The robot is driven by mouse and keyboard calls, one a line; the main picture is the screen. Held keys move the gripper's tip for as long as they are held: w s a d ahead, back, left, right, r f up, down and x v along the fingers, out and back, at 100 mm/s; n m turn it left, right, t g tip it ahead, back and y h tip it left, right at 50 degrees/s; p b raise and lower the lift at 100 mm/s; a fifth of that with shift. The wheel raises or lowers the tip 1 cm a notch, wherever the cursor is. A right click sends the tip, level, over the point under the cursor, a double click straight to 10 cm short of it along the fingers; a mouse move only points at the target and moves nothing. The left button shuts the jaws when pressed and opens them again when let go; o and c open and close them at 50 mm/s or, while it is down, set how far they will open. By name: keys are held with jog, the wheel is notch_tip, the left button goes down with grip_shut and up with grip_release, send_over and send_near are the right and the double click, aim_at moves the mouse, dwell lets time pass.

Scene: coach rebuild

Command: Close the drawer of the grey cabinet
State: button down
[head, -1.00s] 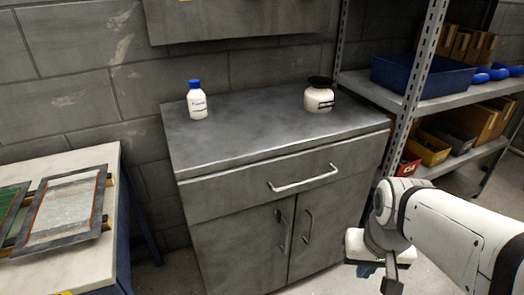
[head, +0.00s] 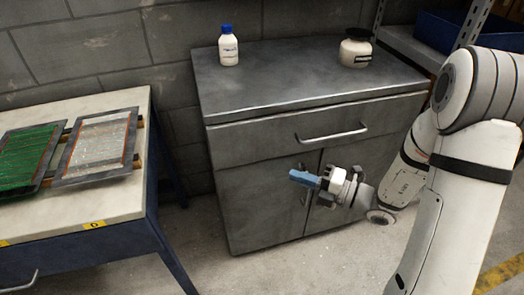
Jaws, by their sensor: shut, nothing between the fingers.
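The grey cabinet (head: 240,213) stands against the block wall. Its wide drawer (head: 255,143) is at the top, with a metal bar handle (head: 331,136). The drawer front looks flush or nearly flush with the cabinet; I cannot tell whether a small gap is left. My gripper (head: 303,179) is shut and empty, with its blue fingers pointing left. In the picture it lies below the drawer handle, in front of the two lower doors. It hides part of the door handles. It appears apart from the drawer.
A white bottle with a blue cap (head: 228,48) and a white jar with a dark lid (head: 355,48) stand on the cabinet top. A workbench (head: 110,210) with framed panels is at left. A metal shelf (head: 410,47) is at right. Floor in front of the cabinet is clear.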

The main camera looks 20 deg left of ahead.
jog(key=b, duration=0.2)
send_near(249, 147)
jog(key=s+a, duration=0.2)
jog(key=a, duration=0.2)
jog(key=shift+w+a+f+m+t, duration=0.15)
jog(key=shift+w+a, duration=0.15)
jog(key=shift+w, duration=0.2)
jog(key=shift+w+a+r+m+t, duration=0.1)
jog(key=shift+w+a+m, duration=0.15)
jog(key=shift+w, duration=0.25)
jog(key=shift+w+a+f+m+t, duration=0.1)
jog(key=shift+w+a, duration=0.2)
jog(key=shift+w, duration=0.2)
